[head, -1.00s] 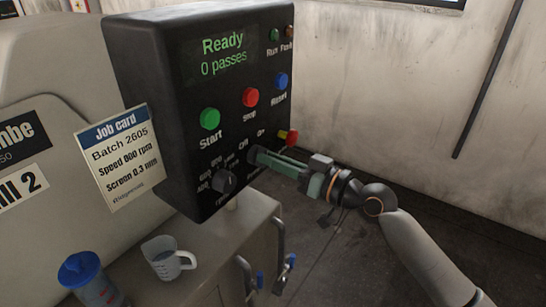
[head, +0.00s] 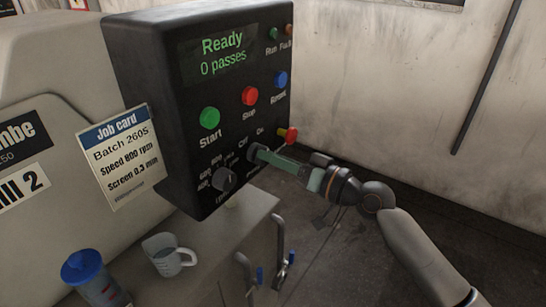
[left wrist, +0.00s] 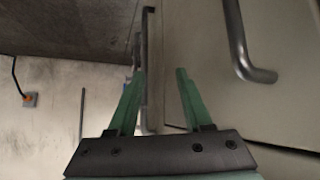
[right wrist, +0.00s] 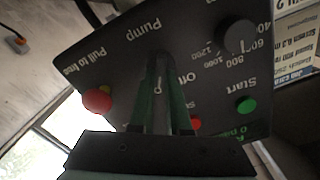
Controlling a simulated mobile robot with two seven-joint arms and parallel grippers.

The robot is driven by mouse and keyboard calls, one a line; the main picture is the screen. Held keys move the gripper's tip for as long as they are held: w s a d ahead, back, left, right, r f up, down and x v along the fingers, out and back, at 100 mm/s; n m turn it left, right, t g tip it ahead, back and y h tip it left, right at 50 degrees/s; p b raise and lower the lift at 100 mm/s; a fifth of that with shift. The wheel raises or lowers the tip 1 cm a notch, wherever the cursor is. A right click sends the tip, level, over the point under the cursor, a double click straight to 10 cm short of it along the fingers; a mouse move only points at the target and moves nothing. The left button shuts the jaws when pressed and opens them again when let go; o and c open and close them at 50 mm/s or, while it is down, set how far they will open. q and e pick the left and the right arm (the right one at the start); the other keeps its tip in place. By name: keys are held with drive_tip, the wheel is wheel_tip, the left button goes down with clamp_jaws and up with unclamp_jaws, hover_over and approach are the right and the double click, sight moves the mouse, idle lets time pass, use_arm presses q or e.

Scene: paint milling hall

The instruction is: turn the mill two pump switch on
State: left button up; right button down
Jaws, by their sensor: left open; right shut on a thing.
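The mill two control panel (head: 240,120) is a black box with a lit display reading "Ready, 0 passes". Its pump switch (head: 252,152) is a black knob low on the face, with "Off" and "On" printed above it. My right gripper (head: 262,155) is shut on the pump switch, and its green fingers reach it from the right. In the right wrist view the fingertips (right wrist: 160,62) meet below the word "Pump" and hide most of the knob. Which way the knob points I cannot tell. My left gripper (left wrist: 158,75) is open and empty near a cabinet with a metal handle.
Beside the pump switch are a speed dial (head: 223,180) and a red pull knob (head: 291,135). Green start (head: 209,118), red stop (head: 250,96) and blue reset (head: 281,80) buttons sit above. A jug (head: 165,257) and blue-lidded container (head: 90,278) stand below left.

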drive_tip(key=c, duration=0.9)
unclamp_jaws()
use_arm(q)
drive_tip(key=f+b, duration=0.1)
drive_tip(key=w+d+b, duration=0.1)
drive_tip(key=b, duration=0.1)
drive_tip(key=shift+d+f, duration=0.3)
drive_tip(key=shift+f, duration=0.1)
use_arm(e)
drive_tip(key=v, duration=1.2)
drive_tip(key=shift+s+d, duration=0.15)
drive_tip(key=shift+d, duration=0.05)
